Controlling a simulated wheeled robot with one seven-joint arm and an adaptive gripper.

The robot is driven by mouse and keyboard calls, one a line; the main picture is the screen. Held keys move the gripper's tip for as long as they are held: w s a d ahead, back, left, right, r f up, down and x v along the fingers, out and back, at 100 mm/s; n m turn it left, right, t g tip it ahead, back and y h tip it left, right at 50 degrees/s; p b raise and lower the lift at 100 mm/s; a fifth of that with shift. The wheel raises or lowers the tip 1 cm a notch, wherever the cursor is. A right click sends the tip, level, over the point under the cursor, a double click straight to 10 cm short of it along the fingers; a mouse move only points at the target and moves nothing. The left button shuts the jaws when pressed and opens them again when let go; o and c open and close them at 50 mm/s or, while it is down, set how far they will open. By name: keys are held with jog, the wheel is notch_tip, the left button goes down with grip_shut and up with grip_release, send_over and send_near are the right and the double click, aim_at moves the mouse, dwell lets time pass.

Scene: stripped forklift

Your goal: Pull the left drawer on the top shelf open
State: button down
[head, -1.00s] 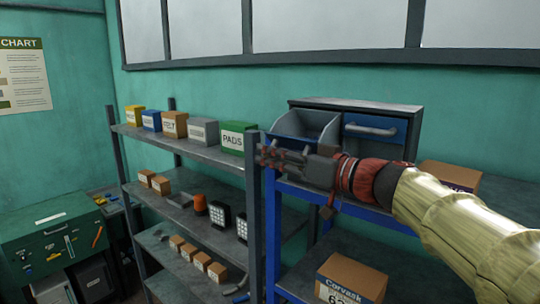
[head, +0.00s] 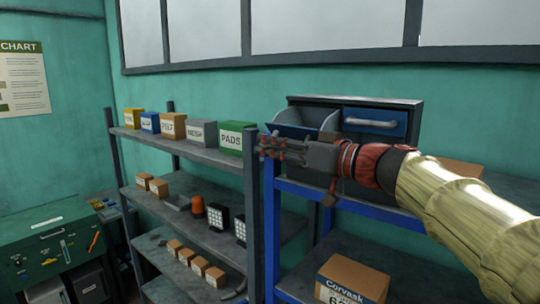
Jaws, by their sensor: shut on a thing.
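The drawer unit (head: 410,103) is a dark box on top of the blue-framed shelf. Its left drawer (head: 318,115) stands open, with its grey inside visible. A strip of its blue front (head: 287,130) shows just above my gripper. The right drawer (head: 375,125) is shut and has a pale bar handle. My gripper (head: 268,146) is in front of the left drawer, reaching in from the right. It is shut at the drawer's front, and the left handle is hidden behind the fingers.
A grey shelf rack (head: 185,145) stands close on the left, its post (head: 251,215) near my fingertips. It holds several labelled boxes, including a green PADS box (head: 232,139). A cardboard box (head: 352,278) sits on the lower blue shelf, another (head: 458,168) right of my wrist.

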aim_at(307, 137)
jog(key=shift+s+r, duration=0.15)
jog(key=shift+r, duration=0.45)
jog(key=c, duration=2.2)
grip_release()
jog(key=o, duration=0.3)
jog(key=shift+s+a+f, duration=0.1)
jog(key=shift+a, duration=0.05)
jog(key=shift+f, duration=0.2)
jog(key=v, duration=1.2)
jog(key=shift+f, duration=0.1)
